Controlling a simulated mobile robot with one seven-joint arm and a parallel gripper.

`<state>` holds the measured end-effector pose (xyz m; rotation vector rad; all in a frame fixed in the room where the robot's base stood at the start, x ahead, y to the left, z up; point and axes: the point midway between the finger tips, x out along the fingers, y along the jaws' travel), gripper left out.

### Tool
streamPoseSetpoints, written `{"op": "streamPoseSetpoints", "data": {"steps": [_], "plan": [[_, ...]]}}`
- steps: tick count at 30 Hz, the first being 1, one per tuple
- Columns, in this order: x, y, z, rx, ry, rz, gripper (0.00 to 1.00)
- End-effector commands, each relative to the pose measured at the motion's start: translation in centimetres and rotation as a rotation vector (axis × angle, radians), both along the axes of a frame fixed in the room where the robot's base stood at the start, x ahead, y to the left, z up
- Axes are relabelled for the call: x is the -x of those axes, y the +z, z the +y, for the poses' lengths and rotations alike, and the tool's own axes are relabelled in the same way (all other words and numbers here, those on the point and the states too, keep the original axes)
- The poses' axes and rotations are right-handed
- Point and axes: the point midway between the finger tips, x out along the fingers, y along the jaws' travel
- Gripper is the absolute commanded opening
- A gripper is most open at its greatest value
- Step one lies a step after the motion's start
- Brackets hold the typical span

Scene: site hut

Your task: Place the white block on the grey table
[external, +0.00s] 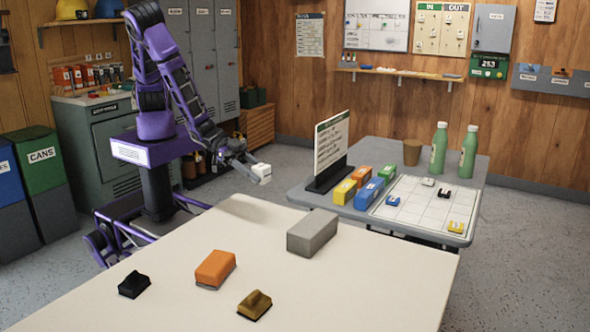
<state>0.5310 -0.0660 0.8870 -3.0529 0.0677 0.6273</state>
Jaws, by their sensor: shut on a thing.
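My gripper (254,167) is shut on the white block (263,174) and holds it in the air. The block is left of the grey table (310,197) and behind the cream table, in the picture. The grey table stands at the middle right. It bears a sign, several coloured blocks, a white grid board, a brown cup and two green bottles. The finger contact on the block is small and hard to see in detail.
The dark-based sign (332,150) stands on the grey table's left part, near the coloured blocks (368,192). The grid board (425,208) fills much of the right. The cream table (330,285) in front bears a grey block (312,233) and smaller items.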

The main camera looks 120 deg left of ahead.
Motion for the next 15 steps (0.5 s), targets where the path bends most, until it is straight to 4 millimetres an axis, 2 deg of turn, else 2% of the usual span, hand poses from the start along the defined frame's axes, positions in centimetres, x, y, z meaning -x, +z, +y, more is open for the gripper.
{"op": "streamPoseSetpoints", "data": {"steps": [1,6,10,15], "plan": [[-0.1,0.5,1.7,0.005,0.018,-0.003,0.0],[-0.1,1.0,5.1,0.011,0.039,-0.009,0.0],[0.0,1.3,6.2,0.014,0.045,-0.012,0.0],[0.0,1.4,6.6,0.015,0.046,-0.014,0.0]]}}
